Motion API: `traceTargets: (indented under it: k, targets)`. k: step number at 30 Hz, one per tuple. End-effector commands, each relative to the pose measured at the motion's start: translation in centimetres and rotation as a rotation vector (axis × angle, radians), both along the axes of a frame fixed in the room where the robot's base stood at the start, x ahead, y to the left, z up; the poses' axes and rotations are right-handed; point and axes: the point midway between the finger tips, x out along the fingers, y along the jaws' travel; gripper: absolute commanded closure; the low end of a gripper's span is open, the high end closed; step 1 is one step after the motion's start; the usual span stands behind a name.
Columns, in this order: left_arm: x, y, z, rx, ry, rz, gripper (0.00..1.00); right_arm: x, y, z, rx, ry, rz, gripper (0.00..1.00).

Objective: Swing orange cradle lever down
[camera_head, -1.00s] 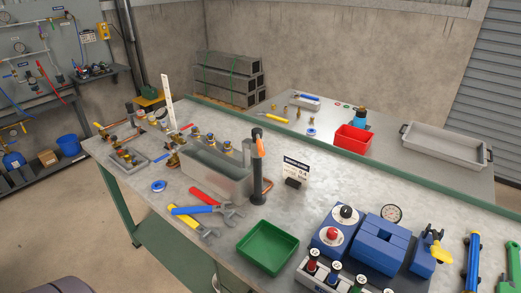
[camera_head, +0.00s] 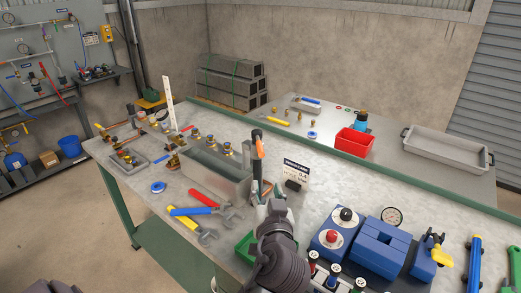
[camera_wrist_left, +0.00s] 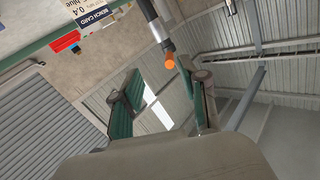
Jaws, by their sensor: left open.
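The orange lever (camera_head: 260,149) sits near the top of the dark upright post beside the grey tank (camera_head: 222,180) on the bench. My left gripper (camera_head: 268,194) is in front of and below the lever, and it hides the lower part of the post. In the left wrist view the orange lever end (camera_wrist_left: 170,62) shows past the gap between the green-padded fingers of my left gripper (camera_wrist_left: 160,76), on a dark and silver rod. The fingers are apart and nothing is between them. My right gripper is not in view.
A green tray (camera_head: 243,246) is partly hidden behind my left arm. Wrenches with red, blue and yellow handles (camera_head: 190,211) lie left of it. A bench card (camera_head: 295,171) stands right of the post. A blue block unit (camera_head: 380,245) stands at the right.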

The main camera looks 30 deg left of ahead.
Motion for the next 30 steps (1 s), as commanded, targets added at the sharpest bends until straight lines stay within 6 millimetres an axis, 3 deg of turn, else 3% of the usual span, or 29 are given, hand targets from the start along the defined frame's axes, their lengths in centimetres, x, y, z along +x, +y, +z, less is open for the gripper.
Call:
traceTargets:
  k: [3, 6, 21, 30]
  targets:
    - [0.5, 0.1, 2.4, 0.027, -0.076, 0.022, 0.57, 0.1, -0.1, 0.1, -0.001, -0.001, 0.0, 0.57]
    - [1.1, 0.6, 2.9, 0.035, -0.088, 0.026, 0.57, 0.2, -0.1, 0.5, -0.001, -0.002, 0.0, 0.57]
    - [8.5, 7.0, 2.9, 0.035, -0.083, 0.026, 0.57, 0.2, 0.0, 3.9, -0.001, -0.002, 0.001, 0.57]
    - [10.7, 8.8, 2.6, 0.032, -0.084, 0.024, 0.57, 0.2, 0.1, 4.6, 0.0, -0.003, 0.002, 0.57]
